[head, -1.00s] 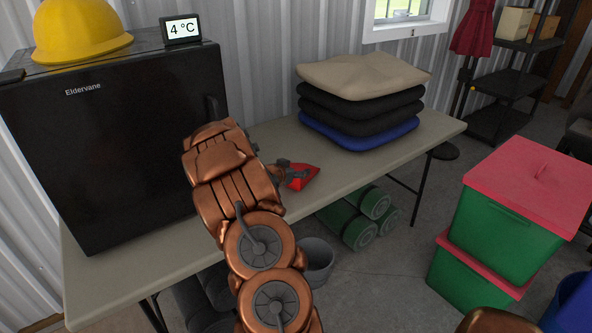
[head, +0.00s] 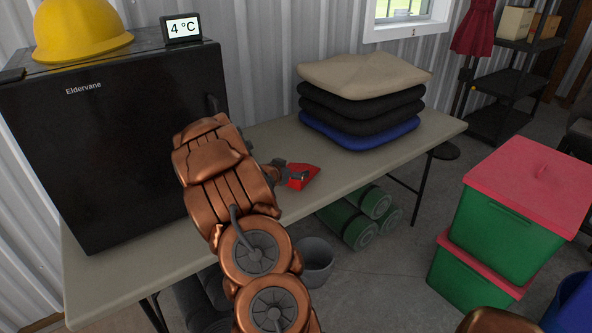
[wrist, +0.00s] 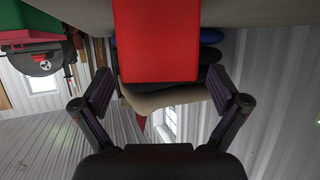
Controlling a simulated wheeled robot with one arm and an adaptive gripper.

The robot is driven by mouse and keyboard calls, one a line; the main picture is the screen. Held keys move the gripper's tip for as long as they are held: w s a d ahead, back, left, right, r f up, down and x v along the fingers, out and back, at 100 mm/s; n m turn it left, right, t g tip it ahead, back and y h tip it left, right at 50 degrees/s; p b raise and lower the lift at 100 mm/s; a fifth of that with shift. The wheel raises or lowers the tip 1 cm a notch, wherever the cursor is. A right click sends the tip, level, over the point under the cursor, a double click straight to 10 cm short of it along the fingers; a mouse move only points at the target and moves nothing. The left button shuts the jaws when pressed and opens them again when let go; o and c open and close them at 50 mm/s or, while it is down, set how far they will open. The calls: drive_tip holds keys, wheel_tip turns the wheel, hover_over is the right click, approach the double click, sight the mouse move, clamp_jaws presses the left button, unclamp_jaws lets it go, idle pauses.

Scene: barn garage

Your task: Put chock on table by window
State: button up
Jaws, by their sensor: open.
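The red chock (head: 304,178) rests on the table (head: 232,222) by the window, near its front edge and in front of the cushions. My gripper (head: 289,171) is at the chock's left end in the head view, partly hidden by my arm. The wrist view is upside down. There the chock is a large red block (wrist: 155,40) ahead of my gripper (wrist: 160,86). The two dark fingers stand wide apart, with visible gaps between them and the chock.
A stack of cushions (head: 360,103) stands behind the chock, below the window (head: 402,12). A black fridge (head: 110,150) with a yellow helmet (head: 80,30) fills the table's left end. Green mats (head: 365,219) and a grey bucket (head: 315,262) are below. Lidded bins (head: 508,215) stand right.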

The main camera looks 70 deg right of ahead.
drive_tip(key=v, duration=0.9)
drive_tip(key=shift+a, duration=0.25)
